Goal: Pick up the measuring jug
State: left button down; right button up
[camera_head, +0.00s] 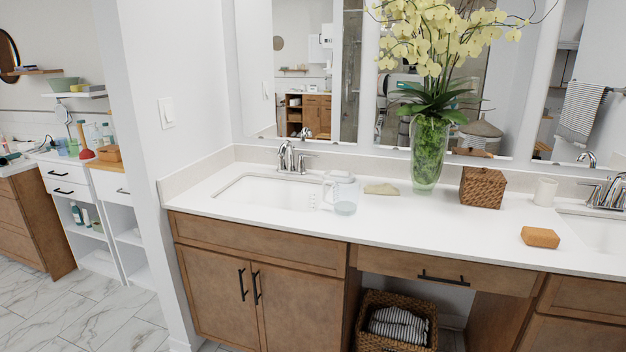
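A clear measuring jug (345,193) stands upright on the white counter, just right of the left sink basin. It is see-through, with faint markings and a handle on its left side. It overlaps the basin's right edge in the picture. Neither of my grippers shows in the head view.
The white counter (412,225) has free room in front of the vase. The faucet (287,157) stands behind the basin.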

aim_at(346, 189)
jog(key=i+j+z, duration=0.2)
jog(key=i+j, duration=0.2)
jog(key=j, duration=0.25)
jog(key=i+j+z, duration=0.1)
jog(key=j, duration=0.25)
jog(key=i+j, duration=0.25)
jog(key=i+j+z, duration=0.15)
jog(key=j, duration=0.3)
jog(key=i+j+z, duration=0.1)
jog(key=j, duration=0.25)
jog(key=i, duration=0.1)
